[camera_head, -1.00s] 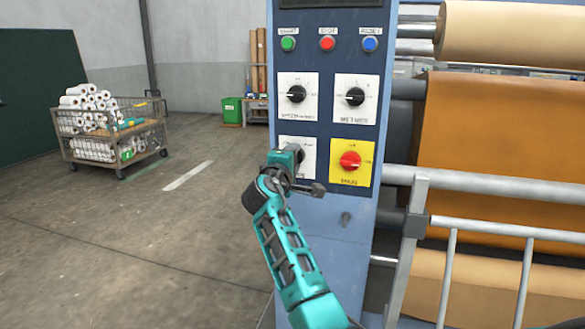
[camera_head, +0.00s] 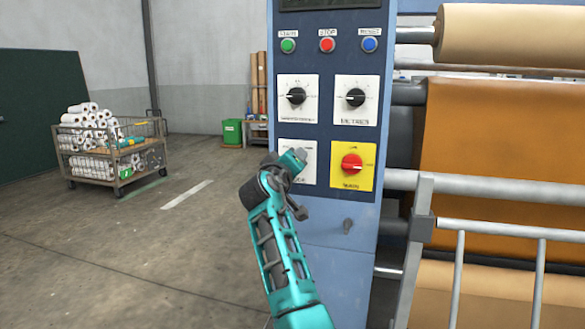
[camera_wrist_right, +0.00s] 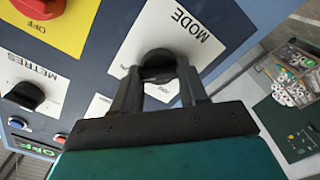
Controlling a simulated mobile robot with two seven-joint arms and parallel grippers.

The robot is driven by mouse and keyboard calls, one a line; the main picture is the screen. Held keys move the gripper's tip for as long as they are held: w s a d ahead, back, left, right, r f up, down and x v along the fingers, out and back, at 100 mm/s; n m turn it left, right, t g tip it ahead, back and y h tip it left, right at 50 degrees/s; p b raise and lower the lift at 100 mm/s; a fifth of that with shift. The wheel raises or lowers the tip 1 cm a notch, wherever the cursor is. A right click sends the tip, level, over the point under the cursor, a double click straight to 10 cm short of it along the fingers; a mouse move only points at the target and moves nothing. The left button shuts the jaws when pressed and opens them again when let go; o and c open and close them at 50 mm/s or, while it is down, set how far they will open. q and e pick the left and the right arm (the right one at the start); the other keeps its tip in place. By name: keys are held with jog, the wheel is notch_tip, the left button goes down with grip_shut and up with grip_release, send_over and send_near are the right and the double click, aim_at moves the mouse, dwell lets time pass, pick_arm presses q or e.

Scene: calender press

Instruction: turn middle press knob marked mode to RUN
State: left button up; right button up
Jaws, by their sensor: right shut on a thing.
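The white MODE plate (camera_head: 309,172) sits lower left on the blue press panel, largely covered by my right gripper (camera_head: 298,158) in the head view. In the right wrist view the MODE plate (camera_wrist_right: 200,22) appears rotated, with its black knob (camera_wrist_right: 158,62) between the fingers. My right gripper (camera_wrist_right: 158,80) is shut on this knob, one finger on each side. The knob's pointer and the plate's position marks are hidden, so I cannot tell which setting it points to. My left gripper is not in view.
A red knob on a yellow plate (camera_head: 352,166) is just right of the MODE plate. Two black knobs (camera_head: 296,96) (camera_head: 355,97) sit above, under green, red and blue buttons (camera_head: 328,45). Rails and a brown web roll (camera_head: 500,165) stand right.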

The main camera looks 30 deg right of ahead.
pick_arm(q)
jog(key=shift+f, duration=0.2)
pick_arm(e)
jog(key=shift+m, duration=0.3)
jog(key=o, duration=1.1)
pick_arm(q)
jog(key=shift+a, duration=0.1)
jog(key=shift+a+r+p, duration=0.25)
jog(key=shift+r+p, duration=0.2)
jog(key=shift+p, duration=0.45)
pick_arm(e)
jog(key=v, duration=1.3)
jog(key=shift+d, duration=0.1)
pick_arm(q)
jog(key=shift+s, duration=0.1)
